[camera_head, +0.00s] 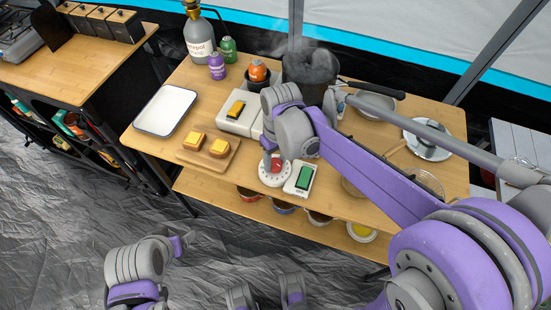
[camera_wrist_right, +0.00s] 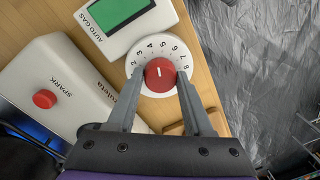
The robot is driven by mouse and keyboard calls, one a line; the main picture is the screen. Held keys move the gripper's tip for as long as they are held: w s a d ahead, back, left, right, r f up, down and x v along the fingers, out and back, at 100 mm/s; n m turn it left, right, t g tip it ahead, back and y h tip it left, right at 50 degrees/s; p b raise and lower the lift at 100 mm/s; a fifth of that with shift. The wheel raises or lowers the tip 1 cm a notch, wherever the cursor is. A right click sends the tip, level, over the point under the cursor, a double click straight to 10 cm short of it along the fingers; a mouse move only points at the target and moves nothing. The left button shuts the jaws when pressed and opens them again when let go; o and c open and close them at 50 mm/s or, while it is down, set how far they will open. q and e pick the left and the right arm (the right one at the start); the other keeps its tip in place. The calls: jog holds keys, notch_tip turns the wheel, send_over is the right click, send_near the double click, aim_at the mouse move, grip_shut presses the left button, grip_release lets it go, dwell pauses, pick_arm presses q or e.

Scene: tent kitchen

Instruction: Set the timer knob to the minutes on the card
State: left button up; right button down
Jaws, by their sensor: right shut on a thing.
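The timer (camera_head: 275,179) is a white round dial with a red knob at the front edge of the table. In the right wrist view the red knob (camera_wrist_right: 160,75) sits amid black numbers, 2 to 8 readable. Its white mark points up the picture, roughly toward 4 or 5. My right gripper (camera_wrist_right: 160,82) is shut on the knob, one finger on each side. In the head view the right gripper (camera_head: 271,156) reaches down onto the timer. My left arm is low at the left, off the table; its fingers are not clear. I see no card with readable minutes.
A white box with a green panel, marked AUTO GAS (camera_wrist_right: 118,18), stands close beside the timer. A white stove with a red SPARK button (camera_wrist_right: 44,99) is near. A wooden board (camera_head: 221,155) with yellow-topped pieces and a white tray (camera_head: 166,109) lie left. A steaming pot (camera_head: 309,68) stands behind.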

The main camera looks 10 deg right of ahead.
aim_at(278, 162)
jog(key=shift+m, duration=1.4)
jog(key=shift+c, duration=1.5)
grip_release()
notch_tip(278, 162, up, 11)
jog(key=p, duration=0.1)
jog(key=shift+d, duration=0.3)
jog(key=shift+f, duration=0.1)
